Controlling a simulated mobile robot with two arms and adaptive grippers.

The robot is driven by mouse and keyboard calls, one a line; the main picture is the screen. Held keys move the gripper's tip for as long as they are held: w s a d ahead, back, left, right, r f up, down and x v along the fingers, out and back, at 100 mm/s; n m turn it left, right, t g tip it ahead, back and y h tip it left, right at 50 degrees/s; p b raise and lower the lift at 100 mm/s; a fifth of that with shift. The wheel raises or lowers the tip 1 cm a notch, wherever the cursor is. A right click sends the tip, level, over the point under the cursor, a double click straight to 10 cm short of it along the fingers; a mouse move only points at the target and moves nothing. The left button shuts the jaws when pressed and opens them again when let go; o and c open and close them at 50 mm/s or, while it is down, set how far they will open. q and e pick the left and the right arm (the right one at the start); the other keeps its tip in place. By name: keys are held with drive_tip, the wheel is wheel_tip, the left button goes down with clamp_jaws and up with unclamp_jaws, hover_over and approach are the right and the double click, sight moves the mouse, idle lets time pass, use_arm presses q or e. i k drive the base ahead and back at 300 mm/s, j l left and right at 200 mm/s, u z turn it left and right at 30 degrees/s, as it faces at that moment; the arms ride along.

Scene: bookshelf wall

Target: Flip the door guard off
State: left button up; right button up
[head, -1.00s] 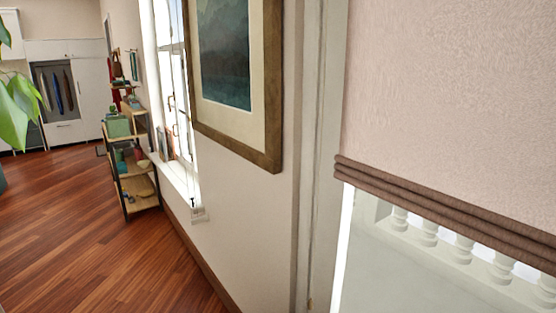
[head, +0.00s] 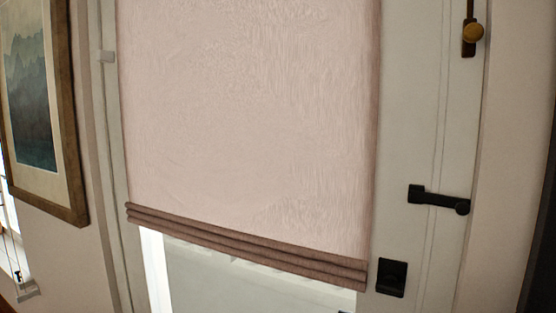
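A white door (head: 415,120) with a pale roman blind fills most of the head view. A black door guard (head: 438,200) sits at the door's right edge. Its bar lies nearly level, running from a mount on the door to a rounded end at the right, across the seam with the frame. Whether that end is engaged is too small to tell. Neither of my grippers is in view.
A black square lock plate (head: 391,277) sits below the guard, and a dark fitting with a brass-coloured knob (head: 473,32) is above it at the top right. The blind's brown folded hem (head: 250,253) hangs over the glass. A framed picture (head: 38,110) hangs at left.

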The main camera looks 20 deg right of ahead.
sight(461, 206)
drive_tip(key=k+l+z, duration=0.1)
drive_tip(key=l, duration=0.25)
drive_tip(key=i+j, duration=1.2)
drive_tip(key=j, duration=0.25)
drive_tip(key=z, duration=2.75)
